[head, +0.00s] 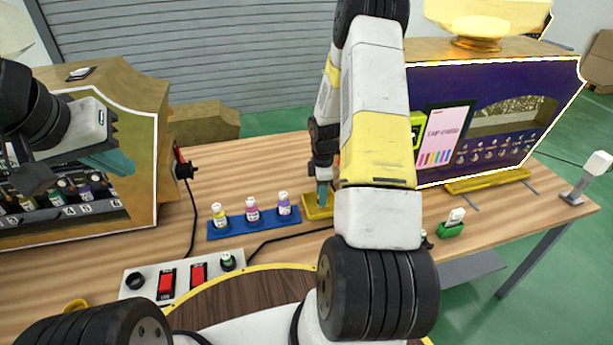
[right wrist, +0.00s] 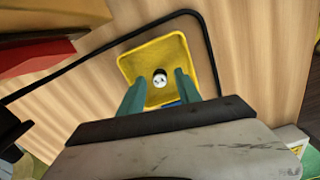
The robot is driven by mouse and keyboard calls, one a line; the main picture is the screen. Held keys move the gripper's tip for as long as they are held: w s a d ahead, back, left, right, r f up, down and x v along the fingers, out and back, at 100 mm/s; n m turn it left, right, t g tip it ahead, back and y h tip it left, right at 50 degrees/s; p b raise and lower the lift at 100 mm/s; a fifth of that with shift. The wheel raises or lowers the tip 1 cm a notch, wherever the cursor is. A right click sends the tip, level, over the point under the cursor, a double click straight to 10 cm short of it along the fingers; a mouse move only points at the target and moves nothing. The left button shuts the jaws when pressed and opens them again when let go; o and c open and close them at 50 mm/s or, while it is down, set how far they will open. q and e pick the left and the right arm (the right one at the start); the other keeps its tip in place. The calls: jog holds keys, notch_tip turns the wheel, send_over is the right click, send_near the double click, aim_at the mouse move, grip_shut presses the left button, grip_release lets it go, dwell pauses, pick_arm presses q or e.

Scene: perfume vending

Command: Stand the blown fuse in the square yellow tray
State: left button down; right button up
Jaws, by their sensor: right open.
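The square yellow tray (head: 310,211) lies on the wooden table right of the blue strip. It also shows in the right wrist view (right wrist: 133,66). Inside it, near the middle, stands a small cylinder with a white, dark-marked top, seen end-on, which looks like the fuse (right wrist: 159,77). My right gripper (head: 323,193) points down at the tray. In the right wrist view its teal fingers (right wrist: 160,88) are apart, one on each side of the fuse, with a gap to it. My left gripper (head: 112,160) is raised in front of the left cabinet; its jaw gap is unclear.
Several small bottles stand on the blue strip (head: 232,230). A panel with red switches (head: 182,283) lies at front left. A black cable passes close to the tray. A purple and gold machine (head: 440,95) stands behind on the right; a green block (head: 450,231) sits in front.

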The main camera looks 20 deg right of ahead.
jog(key=s+a+r+m+t, duration=0.1)
jog(key=s+a+r+m, duration=0.15)
jog(key=r, duration=0.95)
jog(key=s+a+r+m+t, duration=0.1)
jog(key=s+a+r+m, duration=0.15)
jog(key=r, duration=1.05)
jog(key=s+a+r+m+t, duration=0.1)
jog(key=s+a+r+m, duration=0.2)
jog(key=s, duration=0.3)
jog(key=s+a+r+m+t+y, duration=0.1)
jog(key=s+a+r+m, duration=0.1)
jog(key=s+r, duration=0.4)
jog(key=s+a+r+m+t+y, duration=0.1)
jog(key=s+a+r+m+t, duration=0.1)
jog(key=s+a+r+m, duration=0.1)
jog(key=s+r+m, duration=0.1)
jog(key=s+m, duration=0.1)
jog(key=s, duration=0.1)
jog(key=shift+a+r, duration=0.15)
jog(key=shift+a, duration=0.15)
